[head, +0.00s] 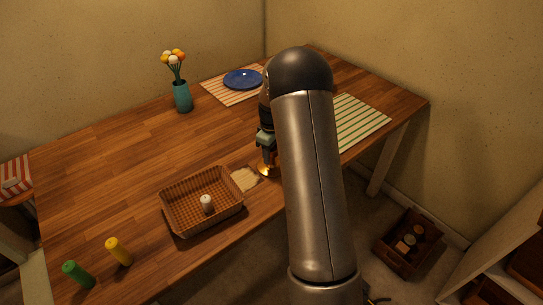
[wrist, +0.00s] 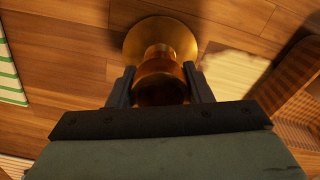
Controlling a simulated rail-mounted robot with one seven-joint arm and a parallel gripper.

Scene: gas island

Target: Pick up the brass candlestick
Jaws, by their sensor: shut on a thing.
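The brass candlestick (head: 264,170) is upright, with its shiny round base just left of my arm in the head view. In the wrist view the candlestick (wrist: 160,72) stands between the two dark fingers, its wide base beyond them. My gripper (wrist: 160,88) is shut on the candlestick's stem. In the head view my gripper (head: 266,150) points down over the table and is partly hidden by my arm. I cannot tell whether the base touches the table.
A wicker basket (head: 178,222) with a white candle (head: 207,204) stands left of the candlestick, near a beige cloth (head: 245,179). A teal vase (head: 182,97), blue plate (head: 243,79) and green-striped mat (head: 358,122) lie farther back. Yellow (head: 119,251) and green (head: 77,274) bottles stand front left.

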